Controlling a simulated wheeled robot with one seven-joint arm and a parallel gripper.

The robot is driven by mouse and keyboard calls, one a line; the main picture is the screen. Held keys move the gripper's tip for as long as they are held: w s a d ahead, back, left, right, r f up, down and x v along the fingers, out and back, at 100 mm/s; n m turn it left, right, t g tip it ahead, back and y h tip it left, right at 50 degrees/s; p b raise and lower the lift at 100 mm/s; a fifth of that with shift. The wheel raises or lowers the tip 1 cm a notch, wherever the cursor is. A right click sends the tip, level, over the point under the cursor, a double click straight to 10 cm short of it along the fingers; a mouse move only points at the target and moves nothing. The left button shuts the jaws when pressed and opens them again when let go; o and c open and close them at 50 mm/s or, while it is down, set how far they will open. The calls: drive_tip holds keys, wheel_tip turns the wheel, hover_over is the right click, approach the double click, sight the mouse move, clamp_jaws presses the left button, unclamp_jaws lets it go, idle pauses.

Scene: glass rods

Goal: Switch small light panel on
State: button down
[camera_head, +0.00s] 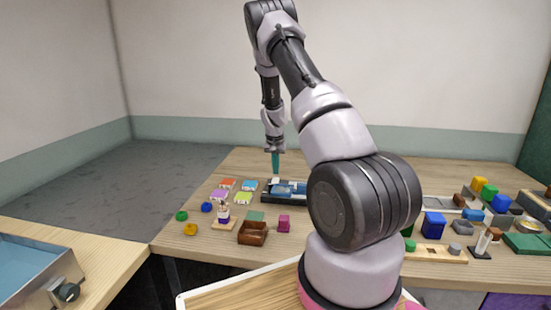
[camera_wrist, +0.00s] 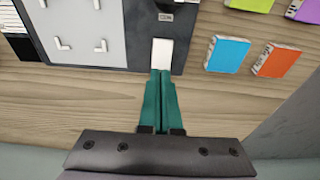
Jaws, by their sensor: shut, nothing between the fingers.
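The panel is a dark board (camera_head: 268,197) lying on the wooden table in the head view. In the wrist view, the dark board (camera_wrist: 178,45) has a small white rectangular piece (camera_wrist: 162,52) near its edge and a small label (camera_wrist: 165,17) beside a dark knob-like part. I cannot tell whether the white piece is a switch or a light. My gripper (camera_wrist: 161,72) is shut and empty, its teal fingertips right at the near end of the white piece. Whether they touch is unclear. In the head view my gripper (camera_head: 276,174) points down over the board's back edge.
Blue (camera_wrist: 227,54) and orange (camera_wrist: 275,60) blocks lie right of the board in the wrist view. A grey plate with white corner brackets (camera_wrist: 85,30) lies left. A brown box (camera_head: 253,233) and magenta block (camera_head: 284,221) stand in front of the board in the head view.

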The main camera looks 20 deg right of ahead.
sight(275, 181)
drive_tip(key=shift+w+d+f, duration=0.1)
drive_tip(key=shift+w+f, duration=0.1)
drive_tip(key=shift+f, duration=0.95)
drive_tip(key=shift+f, duration=0.25)
drive_tip(key=shift+s, duration=0.1)
drive_tip(key=shift+s+a+r, duration=0.15)
drive_tip(key=shift+s+a, duration=0.3)
drive_tip(key=shift+s, duration=0.1)
